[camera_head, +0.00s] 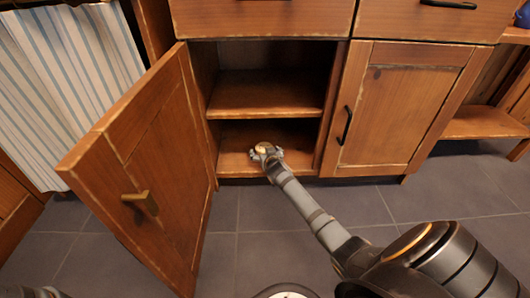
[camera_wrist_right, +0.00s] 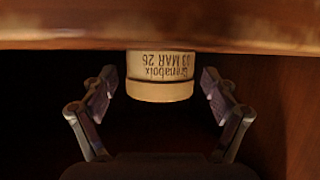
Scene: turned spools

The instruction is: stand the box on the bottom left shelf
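The box (camera_wrist_right: 160,75) is small, round and pale tan, with a label that reads upside down in the right wrist view. In the head view its tan top (camera_head: 262,147) shows at the gripper's end, over the bottom left shelf (camera_head: 236,162). My right gripper (camera_head: 267,154) reaches into the cabinet there. In the right wrist view its two fingers (camera_wrist_right: 158,88) are apart on either side of the box, with a dark gap on each side. A wooden edge (camera_wrist_right: 160,27) covers one end of the box. My left gripper is not in view.
The left cabinet door (camera_head: 150,165) stands open, beside the opening. A middle shelf (camera_head: 265,95) lies above the bottom one. The right door (camera_head: 400,110) is shut, and drawers (camera_head: 262,18) are above. A striped curtain (camera_head: 70,80) hangs at left. The grey tiled floor in front is clear.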

